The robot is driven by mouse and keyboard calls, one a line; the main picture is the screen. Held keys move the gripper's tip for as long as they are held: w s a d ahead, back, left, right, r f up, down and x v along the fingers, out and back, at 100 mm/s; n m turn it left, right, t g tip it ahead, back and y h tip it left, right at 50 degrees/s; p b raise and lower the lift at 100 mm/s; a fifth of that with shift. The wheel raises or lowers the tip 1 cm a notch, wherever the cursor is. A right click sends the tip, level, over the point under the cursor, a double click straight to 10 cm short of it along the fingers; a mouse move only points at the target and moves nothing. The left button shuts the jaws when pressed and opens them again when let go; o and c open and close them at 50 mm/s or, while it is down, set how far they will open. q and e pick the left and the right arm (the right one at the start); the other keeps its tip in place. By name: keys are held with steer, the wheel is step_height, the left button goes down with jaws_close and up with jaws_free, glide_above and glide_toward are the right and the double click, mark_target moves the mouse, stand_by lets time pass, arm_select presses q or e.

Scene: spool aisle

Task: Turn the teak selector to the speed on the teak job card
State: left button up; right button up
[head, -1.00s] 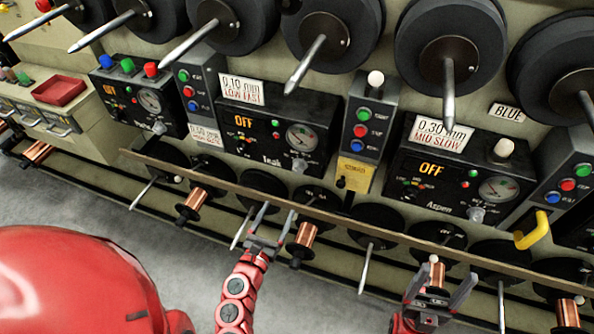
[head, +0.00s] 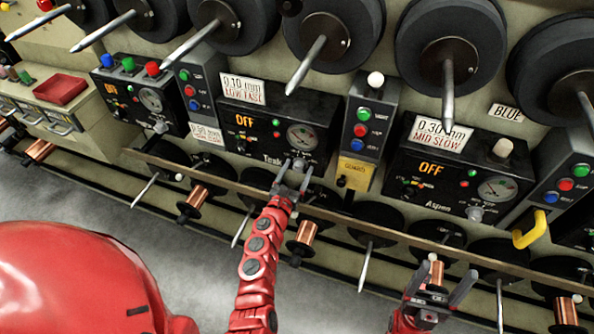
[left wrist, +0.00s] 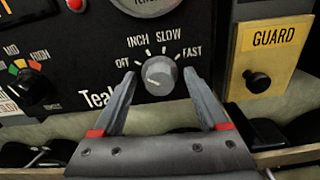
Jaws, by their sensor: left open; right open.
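The Teak panel (head: 262,143) is a black box with a lit OFF display and a round gauge. Its card (head: 242,89) reads 0.10 mm LOW FAST. The grey selector knob (left wrist: 160,75) has OFF, INCH, SLOW and FAST around it; its pointer mark seems to face left, towards OFF. My left gripper (head: 293,174) is open at the knob, which also shows in the head view (head: 298,164). In the left wrist view its fingers lie on either side of the knob's lower part, apart from it. My right gripper (head: 440,282) is open and empty at the lower right.
A yellow GUARD plate (left wrist: 270,60) with a black knob is right of the panel. A long rail (head: 340,216) runs below the panels. The Aspen panel (head: 440,170) stands to the right. Large black spools with pointed spindles hang above.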

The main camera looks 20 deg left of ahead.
arm_select(q)
jaws_close()
stand_by(0.4)
